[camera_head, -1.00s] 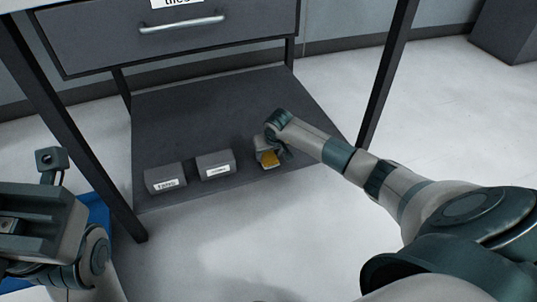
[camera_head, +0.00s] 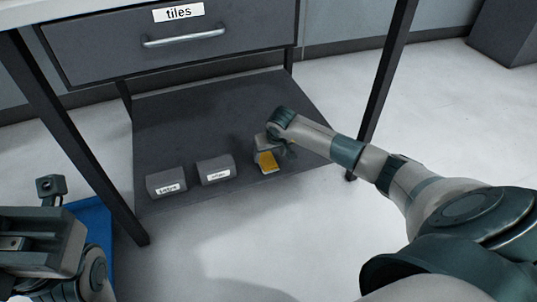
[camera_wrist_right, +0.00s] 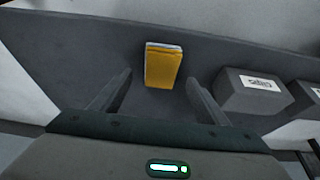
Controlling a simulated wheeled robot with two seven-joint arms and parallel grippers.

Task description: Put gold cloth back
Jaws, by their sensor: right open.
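The gold cloth (camera_head: 267,161) is a small folded yellow-gold piece lying on the dark lower shelf (camera_head: 200,115), near its front edge. In the right wrist view the gold cloth (camera_wrist_right: 162,68) lies just beyond and between the fingertips, with a pale edge at its far end. My right gripper (camera_head: 272,149) is over the shelf at the cloth; in the right wrist view its two fingers (camera_wrist_right: 157,85) are spread apart and empty. My left gripper (camera_head: 50,189) is at the left edge of the head view, and its jaws are not clear.
Two grey labelled boxes, one on the left (camera_head: 166,182) and one nearer the cloth (camera_head: 215,169), stand on the shelf. A shut drawer labelled "tiles" (camera_head: 180,40) is above. Dark table legs (camera_head: 385,85) flank the shelf. A blue surface (camera_head: 97,225) is at lower left.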

